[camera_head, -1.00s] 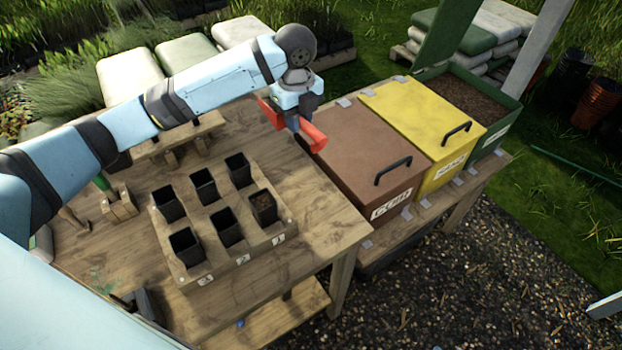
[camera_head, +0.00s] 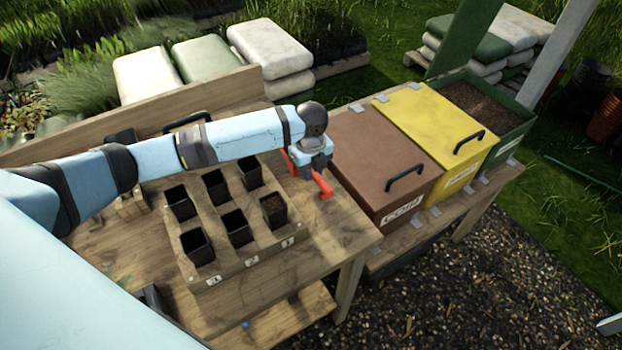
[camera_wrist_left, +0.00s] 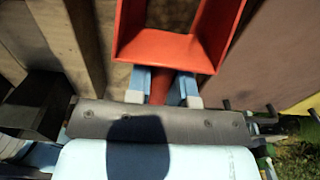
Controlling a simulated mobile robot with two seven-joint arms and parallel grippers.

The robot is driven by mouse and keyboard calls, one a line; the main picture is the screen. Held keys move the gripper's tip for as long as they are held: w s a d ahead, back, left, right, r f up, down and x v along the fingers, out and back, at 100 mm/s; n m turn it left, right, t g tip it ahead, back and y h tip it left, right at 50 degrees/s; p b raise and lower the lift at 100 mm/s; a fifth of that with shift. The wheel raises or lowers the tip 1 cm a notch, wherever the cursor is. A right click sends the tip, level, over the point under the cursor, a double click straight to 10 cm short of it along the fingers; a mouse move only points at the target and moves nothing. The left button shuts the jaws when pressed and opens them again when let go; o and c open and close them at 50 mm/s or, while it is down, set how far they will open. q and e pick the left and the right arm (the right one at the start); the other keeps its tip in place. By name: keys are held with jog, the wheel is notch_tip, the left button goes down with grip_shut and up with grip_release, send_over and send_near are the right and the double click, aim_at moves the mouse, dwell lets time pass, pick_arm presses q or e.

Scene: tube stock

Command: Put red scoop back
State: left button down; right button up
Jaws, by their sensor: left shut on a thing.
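The red scoop (camera_head: 322,186) is held in my left gripper (camera_head: 311,172) near the right side of the wooden table, beside the brown bin. In the left wrist view the scoop (camera_wrist_left: 165,48) fills the upper middle, its open bowl pointing away from the gripper. The two fingertips of the left gripper (camera_wrist_left: 162,88) are shut around its red handle. Part of the scoop is hidden behind the gripper in the head view.
A wooden rack (camera_head: 222,265) with several black pots stands left of the scoop; one pot (camera_head: 274,208) holds soil. A closed brown bin (camera_head: 375,150), a closed yellow bin (camera_head: 430,120) and an open green soil bin (camera_head: 515,135) stand to the right. The table's front right corner (camera_head: 350,240) is clear.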

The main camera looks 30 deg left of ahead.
aim_at(311, 189)
pick_arm(q)
jog(key=shift+f, duration=2.05)
jog(key=shift+f, duration=0.15)
jog(key=c, duration=1)
grip_release()
notch_tip(311, 189, up, 12)
jog(key=shift+r, duration=0.2)
jog(key=shift+f, duration=0.1)
